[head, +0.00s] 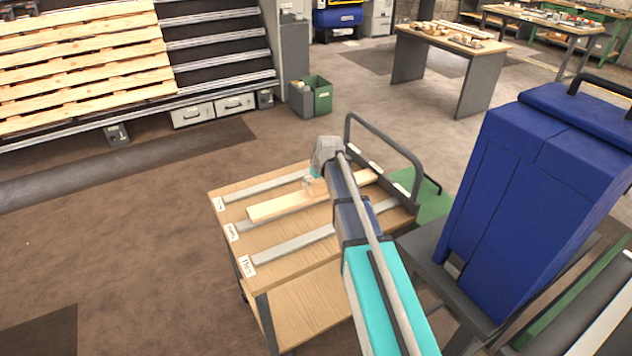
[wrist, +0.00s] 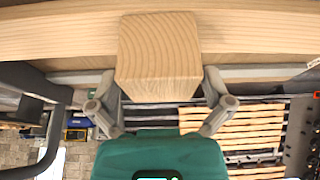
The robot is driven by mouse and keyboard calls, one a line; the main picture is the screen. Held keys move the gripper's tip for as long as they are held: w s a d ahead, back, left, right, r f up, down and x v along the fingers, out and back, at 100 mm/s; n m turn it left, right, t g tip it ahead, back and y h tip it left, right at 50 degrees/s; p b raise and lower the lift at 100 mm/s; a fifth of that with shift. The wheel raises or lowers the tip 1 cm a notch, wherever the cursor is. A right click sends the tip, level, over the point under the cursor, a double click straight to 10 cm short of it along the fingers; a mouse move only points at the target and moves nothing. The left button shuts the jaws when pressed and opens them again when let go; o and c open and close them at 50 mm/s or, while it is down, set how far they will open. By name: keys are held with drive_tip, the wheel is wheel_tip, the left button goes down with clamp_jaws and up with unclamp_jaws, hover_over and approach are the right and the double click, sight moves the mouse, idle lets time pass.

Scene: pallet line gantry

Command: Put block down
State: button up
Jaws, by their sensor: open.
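A light wooden block (wrist: 158,50) sits between the two fingers of my gripper (wrist: 159,82) in the wrist view. The fingers stand open on either side of it; whether they still touch it is hard to tell. A long pale plank (head: 280,206) lies across the cart's top (head: 240,193), and it also shows behind the block in the wrist view (wrist: 60,38). In the head view my gripper (head: 311,184) is low over the plank, and the block (head: 317,188) shows there only in small part behind my arm. The block appears to rest on or against the plank.
The cart has grey rails (head: 290,250), paper labels along its left edge and a dark handle (head: 385,140) at the back. A blue cabinet-like body (head: 550,190) stands close on the right. A green bin (head: 318,95) and workbench (head: 450,50) are farther back. Floor to the left is clear.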

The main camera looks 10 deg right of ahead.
drive_tip(key=p+v, duration=1)
drive_tip(key=v, duration=0.2)
drive_tip(key=shift+p, duration=0.35)
drive_tip(key=shift+f, duration=0.1)
idle(0.5)
drive_tip(key=s+a+f+m+g+h, duration=0.1)
drive_tip(key=s+m+g, duration=0.2)
drive_tip(key=s, duration=2.1)
drive_tip(key=shift+s+a+f+m+g, duration=0.2)
drive_tip(key=shift+s+m+g, duration=0.15)
drive_tip(key=shift+g, duration=0.25)
